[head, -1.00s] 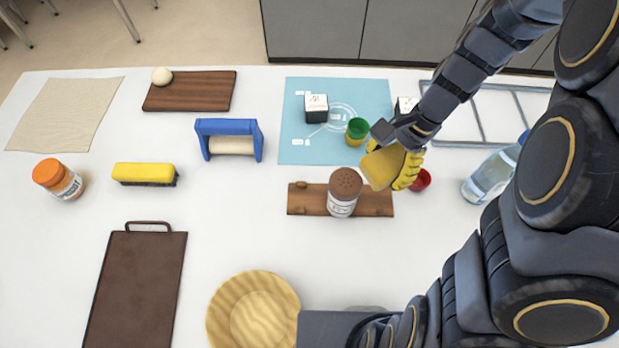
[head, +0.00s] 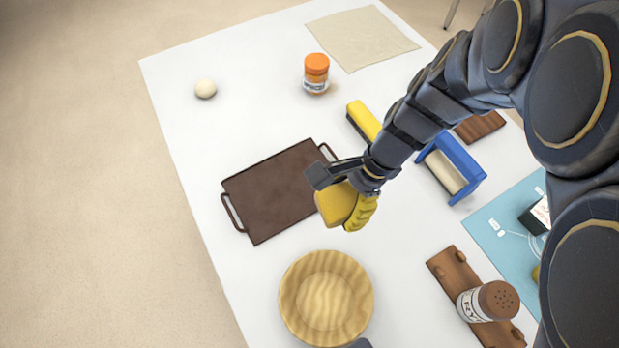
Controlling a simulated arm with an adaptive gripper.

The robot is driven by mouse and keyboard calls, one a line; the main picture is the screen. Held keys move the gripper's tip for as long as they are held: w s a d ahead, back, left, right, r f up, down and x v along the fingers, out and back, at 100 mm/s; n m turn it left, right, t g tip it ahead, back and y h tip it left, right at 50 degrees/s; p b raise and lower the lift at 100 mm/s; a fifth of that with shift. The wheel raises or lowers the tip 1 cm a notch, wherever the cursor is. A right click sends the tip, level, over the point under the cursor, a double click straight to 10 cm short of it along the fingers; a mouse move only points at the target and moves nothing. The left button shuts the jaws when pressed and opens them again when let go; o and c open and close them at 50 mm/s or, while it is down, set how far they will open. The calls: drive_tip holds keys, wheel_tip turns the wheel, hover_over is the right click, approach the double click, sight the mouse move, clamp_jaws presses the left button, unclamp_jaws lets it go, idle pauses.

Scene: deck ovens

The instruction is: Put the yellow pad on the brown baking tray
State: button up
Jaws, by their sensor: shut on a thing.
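The yellow pad (head: 334,203) is a thick, dull yellow block in my gripper (head: 347,208). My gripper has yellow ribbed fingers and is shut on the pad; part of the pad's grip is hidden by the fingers. The brown baking tray (head: 280,190) lies flat on the white table with a handle at each end. The pad appears at the tray's right edge in the picture and looks held above the table; its exact height cannot be told. My wrist covers part of the tray's right side. The visible tray surface is empty.
A round wooden bowl (head: 325,298) stands below the tray. A yellow brush (head: 363,120), a blue-framed roller (head: 450,170), an orange-lidded jar (head: 316,73) and a pale ball (head: 205,89) are around it.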

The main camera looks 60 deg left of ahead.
drive_tip(key=s+a+n, duration=0.2)
drive_tip(key=s+a, duration=0.1)
drive_tip(key=s, duration=0.3)
hover_over(280, 189)
drive_tip(key=shift+h, duration=0.3)
drive_tip(key=f, duration=1.4)
drive_tip(key=shift+w+d+f, duration=0.15)
drive_tip(key=shift+w+d, duration=0.15)
drive_tip(key=shift+d, duration=0.05)
drive_tip(key=shift+a+f, duration=0.3)
drive_tip(key=shift+f, duration=0.3)
drive_tip(key=shift+w+f, duration=0.1)
drive_tip(key=shift+f, duration=1.2)
drive_tip(key=o, duration=1)
drive_tip(key=shift+f, duration=0.1)
